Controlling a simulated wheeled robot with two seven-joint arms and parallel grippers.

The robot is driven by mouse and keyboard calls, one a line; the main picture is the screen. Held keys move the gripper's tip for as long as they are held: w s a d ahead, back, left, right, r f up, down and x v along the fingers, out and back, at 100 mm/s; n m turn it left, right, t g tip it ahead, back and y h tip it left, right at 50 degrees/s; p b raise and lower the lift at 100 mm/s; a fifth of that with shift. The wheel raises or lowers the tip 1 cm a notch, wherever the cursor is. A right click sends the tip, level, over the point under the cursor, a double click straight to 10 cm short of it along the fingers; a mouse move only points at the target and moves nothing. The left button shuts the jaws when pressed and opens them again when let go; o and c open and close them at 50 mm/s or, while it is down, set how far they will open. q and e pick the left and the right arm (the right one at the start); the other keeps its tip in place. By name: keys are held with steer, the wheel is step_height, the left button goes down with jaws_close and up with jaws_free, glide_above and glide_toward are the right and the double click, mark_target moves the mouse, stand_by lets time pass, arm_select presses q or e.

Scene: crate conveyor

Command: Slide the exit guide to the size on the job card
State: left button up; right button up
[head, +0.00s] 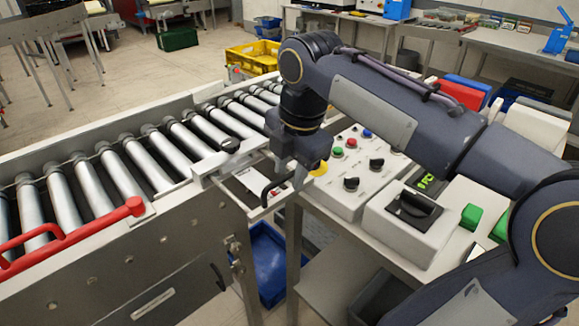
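My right arm comes in from the right, and my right gripper (297,160) points down at the near right edge of the roller conveyor (128,262). Its fingertips are not clear, so I cannot tell if they are open or shut. Just left of it a pale metal bracket with a black knob (229,145), seemingly the exit guide, sits at the end of the rollers. A small pale plate with dark and red marks lies between bracket and gripper. A black curved piece (270,190) is close to the gripper; contact is unclear. I cannot identify the job card. My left gripper is out of view.
A red bar (75,232) runs along the conveyor's near side. A control panel (348,172) with coloured buttons and black knobs stands right of the gripper. A box with a black switch (414,207) is nearer. A blue bin (267,262) sits below.

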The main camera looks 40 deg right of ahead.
step_height(320, 180, up, 8)
steer(key=s+p, duration=0.1)
steer(key=p, duration=0.1)
steer(key=shift+s+f, duration=0.15)
steer(key=shift+s, duration=0.1)
stand_by(0.5)
steer(key=s+a+f+m+t+y+p, duration=0.1)
steer(key=s+a+f+m+p, duration=0.3)
steer(key=m, duration=0.6)
steer(key=s+a+f+m+t+y+p, duration=0.2)
steer(key=s+a+f+m, duration=0.3)
steer(key=f+m, duration=0.3)
steer(key=m+p, duration=0.1)
steer(key=m, duration=0.1)
steer(key=shift+s+a+f+m+y+p, duration=0.15)
steer(key=shift+a+f+m+y+p, duration=0.15)
steer(key=shift+f+p, duration=0.1)
steer(key=shift+o, duration=0.4)
stand_by(0.9)
